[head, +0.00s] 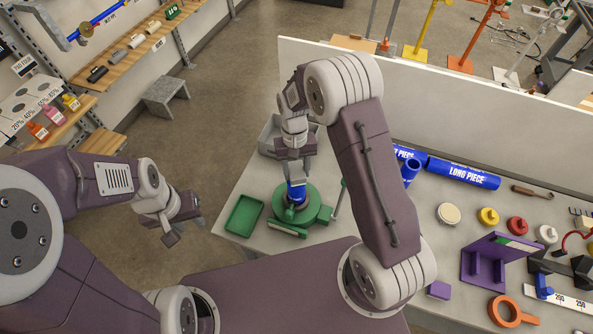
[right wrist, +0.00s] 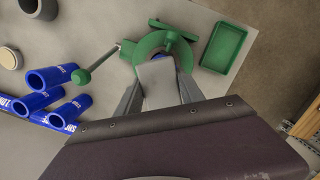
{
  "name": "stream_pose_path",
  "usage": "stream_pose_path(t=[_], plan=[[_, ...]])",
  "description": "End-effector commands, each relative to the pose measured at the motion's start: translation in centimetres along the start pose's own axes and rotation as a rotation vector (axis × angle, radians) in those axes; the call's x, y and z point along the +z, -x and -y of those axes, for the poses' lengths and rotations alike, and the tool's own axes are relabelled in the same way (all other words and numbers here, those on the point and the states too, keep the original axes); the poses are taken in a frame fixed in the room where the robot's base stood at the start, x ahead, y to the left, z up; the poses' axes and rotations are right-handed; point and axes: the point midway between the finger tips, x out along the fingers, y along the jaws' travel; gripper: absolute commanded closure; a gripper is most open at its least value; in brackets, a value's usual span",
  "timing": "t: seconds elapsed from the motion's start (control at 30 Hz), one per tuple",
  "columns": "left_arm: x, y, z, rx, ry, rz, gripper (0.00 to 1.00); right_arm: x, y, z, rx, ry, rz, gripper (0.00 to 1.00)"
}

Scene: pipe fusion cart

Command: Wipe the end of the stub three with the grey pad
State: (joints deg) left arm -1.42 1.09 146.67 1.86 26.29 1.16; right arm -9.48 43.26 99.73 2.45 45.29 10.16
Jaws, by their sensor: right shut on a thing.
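My right gripper (head: 295,174) is above the green round fixture (head: 313,213) at the table's left end, pointing down. A blue stub (head: 297,194) stands upright in the fixture, just under the jaws. In the right wrist view a light grey block, which looks like the grey pad (right wrist: 158,82), sits between the jaws and covers most of the stub, leaving a sliver of blue. I cannot tell whether pad and stub touch, nor read a number on the stub. My left gripper (head: 183,224) is open and empty, off the table's left edge.
A green tray (head: 244,215) lies left of the fixture, with a grey bin (head: 270,135) behind. A green lever (right wrist: 97,65) sticks out from the fixture. Blue pipes (head: 463,172) lie to the right. A purple bracket (head: 490,262) and several coloured caps stand farther right.

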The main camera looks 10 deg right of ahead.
Motion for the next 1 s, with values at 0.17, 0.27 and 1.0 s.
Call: stream_pose_path(t=[0.17, 0.27, 1.0], plan=[[-0.2, 2.0, 0.0, 0.000, 0.000, 0.000, 0.64, 0.3, 2.3, 0.0, 0.000, 0.000, 0.000, 0.87], [-0.3, 2.8, -0.1, 0.000, 0.000, 0.000, 0.64, 0.5, 3.3, 0.0, 0.000, 0.000, -0.001, 0.87], [-0.4, 3.6, -0.1, 0.000, 0.000, 0.000, 0.64, 2.3, 4.3, -2.8, 0.000, -0.003, 0.001, 0.87]])
